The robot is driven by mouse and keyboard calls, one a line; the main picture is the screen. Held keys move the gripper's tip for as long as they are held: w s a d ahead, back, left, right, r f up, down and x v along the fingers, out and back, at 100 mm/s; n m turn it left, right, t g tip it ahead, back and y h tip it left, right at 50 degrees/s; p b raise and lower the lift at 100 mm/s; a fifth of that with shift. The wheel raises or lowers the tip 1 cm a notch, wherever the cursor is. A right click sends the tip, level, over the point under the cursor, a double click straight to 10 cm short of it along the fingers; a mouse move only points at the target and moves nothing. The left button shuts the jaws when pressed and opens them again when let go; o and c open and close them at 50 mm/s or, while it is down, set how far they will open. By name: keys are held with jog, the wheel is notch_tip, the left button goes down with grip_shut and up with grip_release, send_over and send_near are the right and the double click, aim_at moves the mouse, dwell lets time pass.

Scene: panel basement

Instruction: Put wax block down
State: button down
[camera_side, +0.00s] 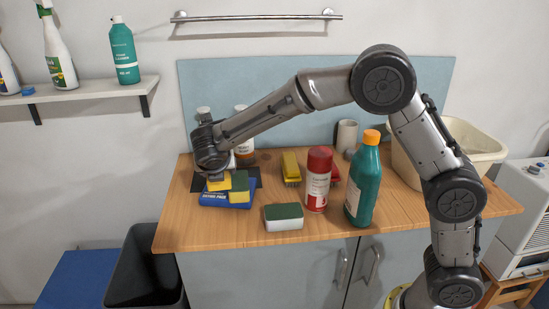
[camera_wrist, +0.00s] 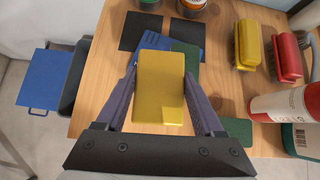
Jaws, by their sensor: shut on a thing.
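The wax block, a yellow block (camera_wrist: 160,88), fills the middle of the wrist view. My gripper (camera_wrist: 160,76) is shut on it, one finger along each side. In the side view the yellow block (camera_side: 219,184) shows under my gripper (camera_side: 214,174), over the blue pack (camera_side: 215,200) near the counter's left end. A green-and-yellow sponge (camera_side: 239,182) sits on the pack, just right of the block. I cannot tell whether the block touches the pack. In the wrist view the block hides much of the blue pack (camera_wrist: 152,41).
Two dark squares (camera_wrist: 136,31) (camera_wrist: 187,33) lie behind the pack. A white-and-green sponge (camera_side: 284,218), a red-and-white can (camera_side: 318,180), a teal bottle (camera_side: 363,185) and a yellow brush (camera_side: 291,168) stand to the right. A dark bin (camera_side: 146,265) is below the counter's left edge.

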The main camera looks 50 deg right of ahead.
jog(key=s+d+r+m+g+h, duration=0.1)
jog(key=s+d+m+g, duration=0.15)
jog(key=d, duration=1.25)
jog(key=s+d+r+m+g+h, duration=0.1)
jog(key=s+d+m, duration=0.15)
jog(key=d, duration=1.15)
send_over(280, 155)
jog(key=s, duration=0.1)
jog(key=f, duration=0.8)
jog(key=shift+s+a+f, duration=0.1)
jog(key=shift+a+f, duration=0.15)
jog(key=shift+f, duration=0.1)
jog(key=shift+w+d+f, duration=0.3)
jog(key=shift+w+f, duration=0.35)
jog(key=shift+f, duration=1.65)
jog(key=shift+f, duration=0.15)
grip_release()
